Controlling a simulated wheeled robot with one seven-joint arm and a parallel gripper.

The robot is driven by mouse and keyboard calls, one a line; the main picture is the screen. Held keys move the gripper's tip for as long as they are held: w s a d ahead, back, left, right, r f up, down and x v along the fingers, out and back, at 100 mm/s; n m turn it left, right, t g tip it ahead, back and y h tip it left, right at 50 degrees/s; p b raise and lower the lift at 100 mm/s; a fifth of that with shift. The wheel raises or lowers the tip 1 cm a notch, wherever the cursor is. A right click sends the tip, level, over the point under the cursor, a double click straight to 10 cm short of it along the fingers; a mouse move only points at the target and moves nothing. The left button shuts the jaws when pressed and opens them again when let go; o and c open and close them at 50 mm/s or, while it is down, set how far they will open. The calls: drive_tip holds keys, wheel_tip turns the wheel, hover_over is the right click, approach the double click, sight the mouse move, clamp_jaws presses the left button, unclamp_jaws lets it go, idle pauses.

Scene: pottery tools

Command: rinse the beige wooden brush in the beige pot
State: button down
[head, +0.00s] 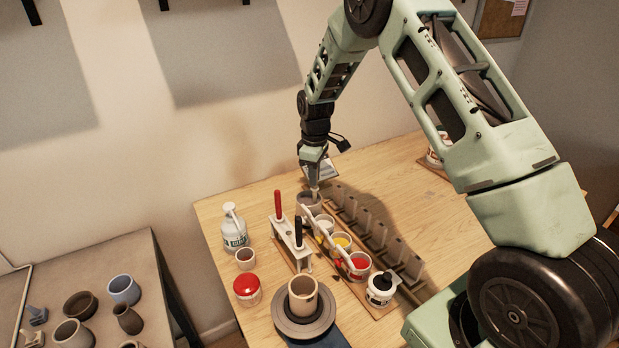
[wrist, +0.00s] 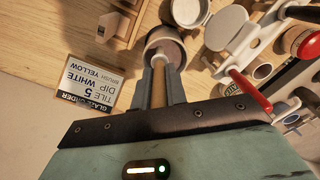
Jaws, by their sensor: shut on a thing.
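My gripper (head: 314,187) points down over the back of the table. It is shut on the beige wooden brush (wrist: 159,92), whose handle stands between the two fingers in the wrist view. A grey-beige pot (head: 304,204) stands right below the gripper, at the far end of the row of cups. In the wrist view the brush's pale lower end is over or inside the mouth of this pot (wrist: 177,50). I cannot tell how deep the tip is. The fingers are close to the rim; contact is unclear.
A printed glaze card (wrist: 86,84) stands beside the pot. White, yellow (head: 342,241) and red (head: 359,264) cups line up nearby. A white rack (head: 291,237) holds red- and black-handled tools. Upright tiles (head: 378,232) stand to the right. Bare table lies farther right.

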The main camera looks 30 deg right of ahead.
drive_tip(key=shift+w+a, duration=0.45)
drive_tip(key=shift+a, duration=0.3)
idle(0.7)
idle(0.3)
